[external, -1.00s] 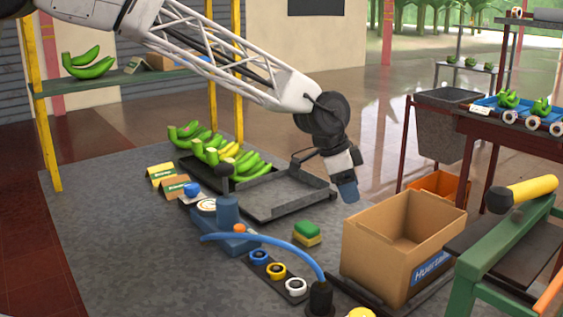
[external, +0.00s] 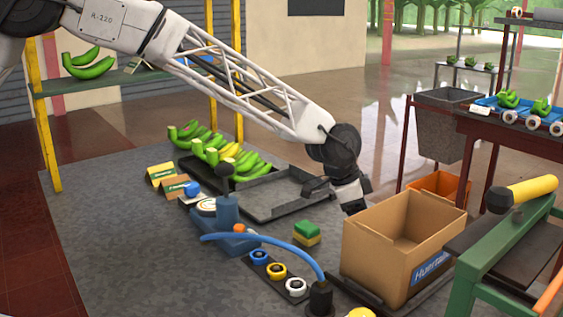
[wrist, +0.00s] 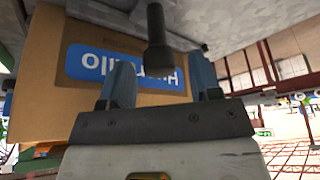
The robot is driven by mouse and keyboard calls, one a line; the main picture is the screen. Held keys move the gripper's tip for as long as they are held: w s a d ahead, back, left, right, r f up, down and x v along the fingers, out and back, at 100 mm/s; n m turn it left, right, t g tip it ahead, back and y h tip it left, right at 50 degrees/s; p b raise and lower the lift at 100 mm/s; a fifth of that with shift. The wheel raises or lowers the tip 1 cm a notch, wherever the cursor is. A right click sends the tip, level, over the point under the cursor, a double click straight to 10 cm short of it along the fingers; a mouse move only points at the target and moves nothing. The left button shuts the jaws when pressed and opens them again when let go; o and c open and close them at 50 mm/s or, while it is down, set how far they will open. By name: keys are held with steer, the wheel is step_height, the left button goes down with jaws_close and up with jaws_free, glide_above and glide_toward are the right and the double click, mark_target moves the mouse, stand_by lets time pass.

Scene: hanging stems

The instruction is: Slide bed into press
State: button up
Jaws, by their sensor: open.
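The bed (external: 364,293) is a dark flat plate low under an open cardboard box (external: 380,256) at right of centre in the external view. The press (external: 466,288) is a green frame with a dark top and a yellow roller-like part, just right of the box. My gripper (wrist: 160,68) points down behind the box's far left corner; its fingertips are hidden there in the external view. In the wrist view its two blue fingers are open, with a dark upright handle (wrist: 157,40) beyond and between them. I cannot tell if they touch it.
The box wall with a blue label (wrist: 122,63) is close to the fingers. A grey tray (external: 285,195) and bananas (external: 215,150) lie left. A green and yellow sponge (external: 306,233) and a blue hose (external: 290,248) are left of the box. An orange crate (external: 440,186) stands behind.

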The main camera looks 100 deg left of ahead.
steer(key=shift+w+f, duration=0.2)
steer(key=shift+f, duration=0.2)
steer(key=shift+c, duration=0.3)
jaws_close()
